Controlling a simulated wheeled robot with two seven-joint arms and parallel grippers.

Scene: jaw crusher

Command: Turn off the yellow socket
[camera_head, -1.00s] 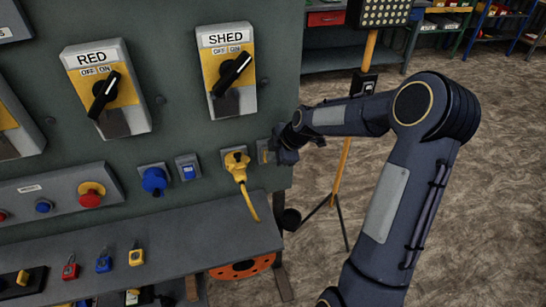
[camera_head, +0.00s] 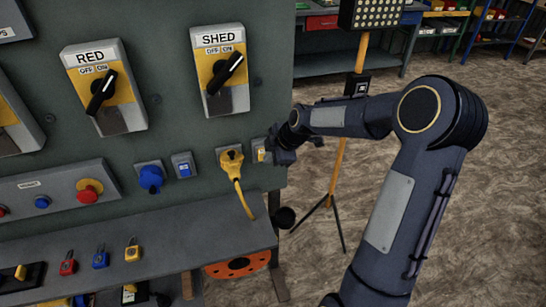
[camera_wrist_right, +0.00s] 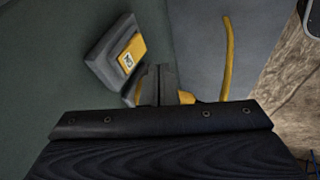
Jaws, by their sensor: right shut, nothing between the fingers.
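The yellow socket (camera_head: 231,161) is on the grey-green panel, with a yellow plug in it and a yellow cable hanging down. Just right of it is a small grey switch box with a yellow rocker (camera_head: 260,151). In the right wrist view the rocker (camera_wrist_right: 132,55) carries a small light label that is hard to read. My right gripper (camera_head: 271,149) is shut and empty, close beside the switch box. Its fingers (camera_wrist_right: 158,82) show near the box's edge; I cannot tell whether they touch. Parts of the yellow plug (camera_wrist_right: 186,97) show behind them. My left gripper is out of view.
A blue socket (camera_head: 150,178) and its blue switch (camera_head: 183,165) sit left of the yellow socket. Above are the RED (camera_head: 103,90) and SHED (camera_head: 222,72) rotary switches. A grey shelf (camera_head: 215,243) juts out below. A lamp stand (camera_head: 340,160) stands behind my right arm.

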